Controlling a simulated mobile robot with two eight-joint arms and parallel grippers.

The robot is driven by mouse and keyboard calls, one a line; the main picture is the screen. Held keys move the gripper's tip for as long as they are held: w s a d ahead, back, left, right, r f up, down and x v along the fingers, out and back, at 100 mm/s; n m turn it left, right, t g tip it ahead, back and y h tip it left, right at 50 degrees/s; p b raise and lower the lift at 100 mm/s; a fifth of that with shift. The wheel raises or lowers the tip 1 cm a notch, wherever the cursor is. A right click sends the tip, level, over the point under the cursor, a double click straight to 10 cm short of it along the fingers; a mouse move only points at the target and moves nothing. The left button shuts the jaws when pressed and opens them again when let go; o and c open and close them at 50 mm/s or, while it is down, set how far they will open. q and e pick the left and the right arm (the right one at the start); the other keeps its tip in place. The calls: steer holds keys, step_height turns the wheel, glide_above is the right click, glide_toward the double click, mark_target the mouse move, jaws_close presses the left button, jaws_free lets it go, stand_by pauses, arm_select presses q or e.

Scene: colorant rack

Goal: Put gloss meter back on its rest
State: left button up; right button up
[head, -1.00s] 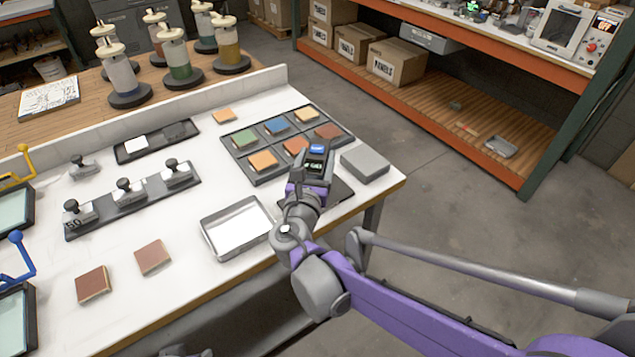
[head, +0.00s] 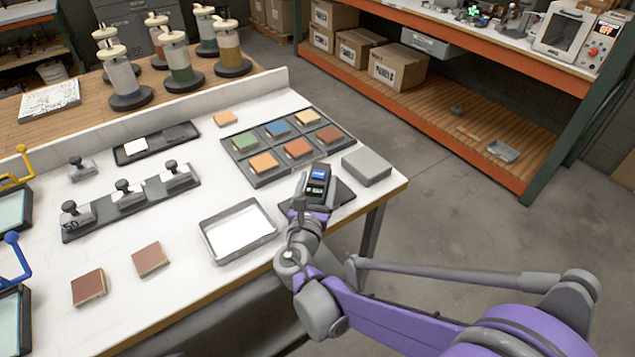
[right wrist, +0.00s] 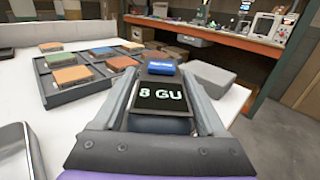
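In the right wrist view the gloss meter (right wrist: 160,97) reads "8 GU". My right gripper (head: 314,196) has its fingers along both sides of the meter and is shut on it. The meter is over or on the left part of a flat black pad (head: 341,193), which looks like its rest, near the table's right front edge. The meter hides part of the pad, and I cannot tell whether the two touch. My left gripper is not in view.
A grey block (head: 366,168) lies just right of the pad. Behind is a dark tray (head: 265,178) of coloured tiles. An empty metal tray (head: 240,256) stands to the left. Two brown tiles, one of them here (head: 151,259), lie farther left on the white table.

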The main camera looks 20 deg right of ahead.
steer(key=shift+o, duration=1.4)
steer(key=shift+r, duration=0.1)
steer(key=shift+s+a+r, duration=0.1)
steer(key=shift+s, duration=0.1)
steer(key=v, duration=1.1)
steer(key=shift+s, duration=0.3)
steer(key=shift+a, duration=0.1)
